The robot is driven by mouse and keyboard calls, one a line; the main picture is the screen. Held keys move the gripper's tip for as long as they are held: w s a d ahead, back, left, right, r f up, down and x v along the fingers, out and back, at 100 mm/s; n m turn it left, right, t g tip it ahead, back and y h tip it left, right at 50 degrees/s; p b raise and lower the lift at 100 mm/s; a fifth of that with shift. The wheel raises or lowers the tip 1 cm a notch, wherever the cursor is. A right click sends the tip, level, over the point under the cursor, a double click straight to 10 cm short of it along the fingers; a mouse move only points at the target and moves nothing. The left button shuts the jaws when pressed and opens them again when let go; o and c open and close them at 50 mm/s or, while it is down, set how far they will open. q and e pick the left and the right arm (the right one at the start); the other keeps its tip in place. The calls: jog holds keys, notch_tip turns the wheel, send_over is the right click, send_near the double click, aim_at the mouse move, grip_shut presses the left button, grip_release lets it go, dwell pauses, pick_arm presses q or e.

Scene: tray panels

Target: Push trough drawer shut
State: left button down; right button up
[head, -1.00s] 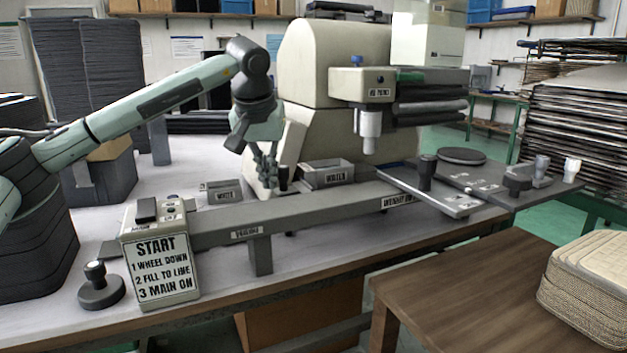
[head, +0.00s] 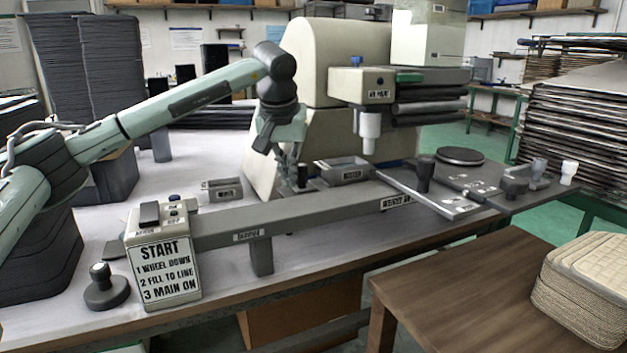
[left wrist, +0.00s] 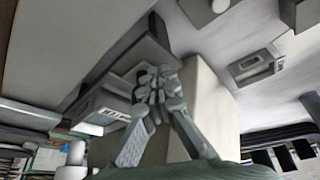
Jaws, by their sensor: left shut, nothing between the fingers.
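The trough drawer looks to be the grey open-topped trough (head: 342,171) with a label on its front, beside the cream machine's base in the head view. A dark upright knob (head: 303,176) stands at its left end. My left gripper (head: 291,182) is shut and empty, at the knob's left side; whether it touches the knob is unclear. In the left wrist view the closed fingertips (left wrist: 157,82) are beside a grey box shape (left wrist: 103,106), apparently this trough. My right gripper is out of view.
A second small trough (head: 221,190) sits left of my gripper. A long grey beam (head: 290,217) runs in front, ending at the START box (head: 163,255). The cream machine (head: 335,65) stands behind. A plate with several knobs (head: 440,192) lies to the right.

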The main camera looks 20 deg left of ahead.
aim_at(306, 166)
pick_arm(q)
jog(key=shift+w+d, duration=0.35)
dwell(0.3)
jog(key=shift+w+d+p, duration=1.3)
jog(key=shift+w+p, duration=0.15)
jog(key=shift+w, duration=0.1)
jog(key=shift+s+a, duration=0.4)
jog(key=shift+s, duration=0.05)
notch_tip(306, 166, up, 3)
jog(key=shift+f+p, duration=0.15)
jog(key=shift+p, duration=1)
jog(key=shift+r, duration=2.2)
